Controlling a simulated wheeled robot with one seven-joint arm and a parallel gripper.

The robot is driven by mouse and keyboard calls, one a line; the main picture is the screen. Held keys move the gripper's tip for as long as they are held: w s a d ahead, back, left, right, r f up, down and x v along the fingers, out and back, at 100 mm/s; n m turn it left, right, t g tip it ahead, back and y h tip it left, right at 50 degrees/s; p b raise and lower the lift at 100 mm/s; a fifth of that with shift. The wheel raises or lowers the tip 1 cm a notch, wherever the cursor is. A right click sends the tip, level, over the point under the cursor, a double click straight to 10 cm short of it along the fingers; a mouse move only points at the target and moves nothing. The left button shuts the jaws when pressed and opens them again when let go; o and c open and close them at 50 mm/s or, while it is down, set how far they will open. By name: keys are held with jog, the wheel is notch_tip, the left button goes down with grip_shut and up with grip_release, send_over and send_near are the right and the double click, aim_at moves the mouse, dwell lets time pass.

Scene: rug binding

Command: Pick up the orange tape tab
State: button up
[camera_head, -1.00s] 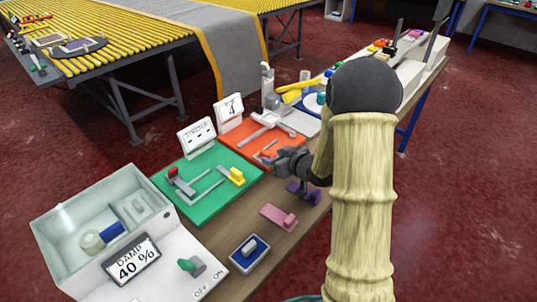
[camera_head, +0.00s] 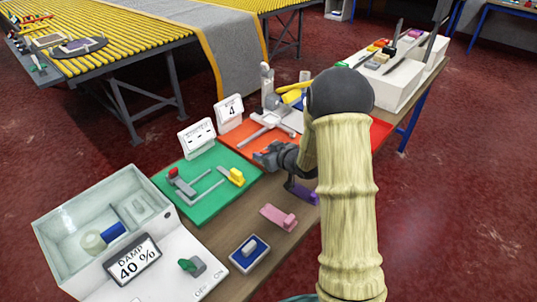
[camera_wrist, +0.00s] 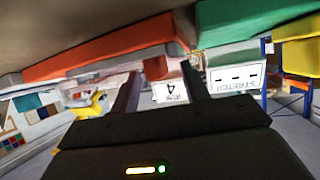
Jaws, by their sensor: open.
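A small orange-red block (camera_wrist: 155,67) shows between the fingertips in the upside-down wrist view; it looks like the orange tape tab, but I cannot tell for certain. It is not in the fingers' grip as far as I can see. In the head view I cannot pick it out from the orange mat (camera_head: 235,141), and my gripper and arm cover part of that area. My gripper (camera_head: 262,158) is low over the near edge of the orange mat. Its two fingers (camera_wrist: 160,68) are apart in the wrist view.
A green mat (camera_head: 205,205) with a yellow block lies left of the orange mat. A grey T-shaped tool (camera_head: 268,128) lies on the orange mat. Pink (camera_head: 278,217) and purple (camera_head: 306,194) pieces and a blue pad (camera_head: 249,254) lie in front. Signs (camera_head: 196,138) stand behind.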

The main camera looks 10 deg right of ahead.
dwell(0.3)
grip_shut()
jog(key=shift+r, duration=0.1)
notch_tip(320, 180, up, 10)
jog(key=p, duration=0.1)
dwell(0.5)
dwell(0.6)
